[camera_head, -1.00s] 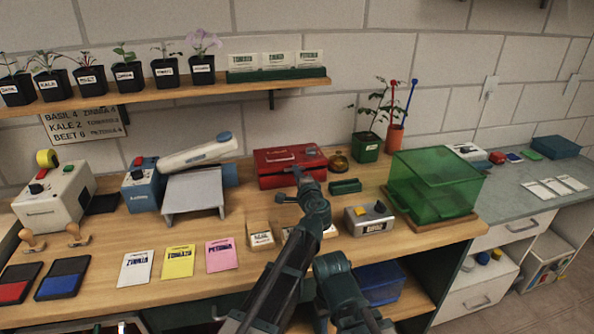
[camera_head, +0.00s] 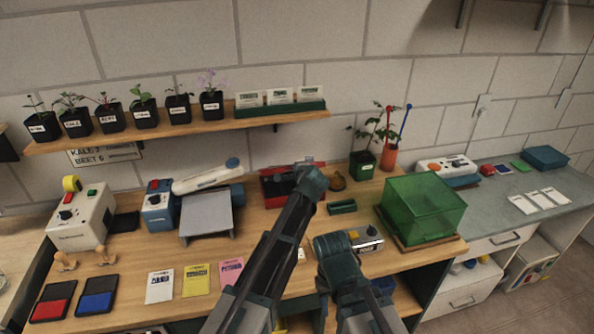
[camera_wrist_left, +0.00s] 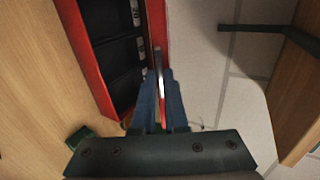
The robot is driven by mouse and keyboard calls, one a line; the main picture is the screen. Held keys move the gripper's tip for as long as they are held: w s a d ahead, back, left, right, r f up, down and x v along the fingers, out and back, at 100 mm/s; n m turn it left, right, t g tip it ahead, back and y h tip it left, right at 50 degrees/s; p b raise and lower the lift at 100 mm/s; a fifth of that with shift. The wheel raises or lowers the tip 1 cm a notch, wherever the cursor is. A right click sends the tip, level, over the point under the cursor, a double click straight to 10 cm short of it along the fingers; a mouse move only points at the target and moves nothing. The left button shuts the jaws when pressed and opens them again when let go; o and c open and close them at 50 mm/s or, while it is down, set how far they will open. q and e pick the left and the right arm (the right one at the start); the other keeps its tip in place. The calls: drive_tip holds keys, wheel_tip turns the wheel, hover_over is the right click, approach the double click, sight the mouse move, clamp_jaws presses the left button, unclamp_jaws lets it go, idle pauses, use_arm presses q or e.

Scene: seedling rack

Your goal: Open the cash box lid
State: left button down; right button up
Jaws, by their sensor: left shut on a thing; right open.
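The red cash box (camera_head: 269,199) stands on the wooden bench below the shelf, partly hidden by my left arm. Its lid is raised: in the left wrist view, the dark inside of the box (camera_wrist_left: 113,62) shows with compartments and pale labelled pieces. The red lid (camera_wrist_left: 160,22) stands up along the box's side. My left gripper (camera_wrist_left: 158,88) is shut on the lid's silver handle (camera_wrist_left: 158,62), between its blue fingers. In the head view that gripper is hidden behind its arm. My right arm is low in front of the bench; its fingers do not show.
A green translucent bin (camera_head: 424,208) stands right of the box, with a small dark green block (camera_head: 342,207) between. A brass-coloured round item (camera_head: 337,182) is close to the box's right. A grey-topped stand (camera_head: 207,215) is on its left. The plant shelf (camera_head: 170,133) runs above.

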use_arm(q)
drive_tip(key=shift+w+a+r, duration=0.1)
drive_tip(key=shift+w+r, duration=0.2)
drive_tip(key=shift+r, duration=0.1)
use_arm(e)
drive_tip(key=shift+r, duration=0.3)
use_arm(q)
drive_tip(key=c, duration=1)
unclamp_jaws()
drive_tip(key=shift+o, duration=0.2)
drive_tip(key=shift+s+p, duration=0.15)
drive_tip(key=shift+p, duration=0.15)
use_arm(e)
drive_tip(key=shift+r, duration=0.1)
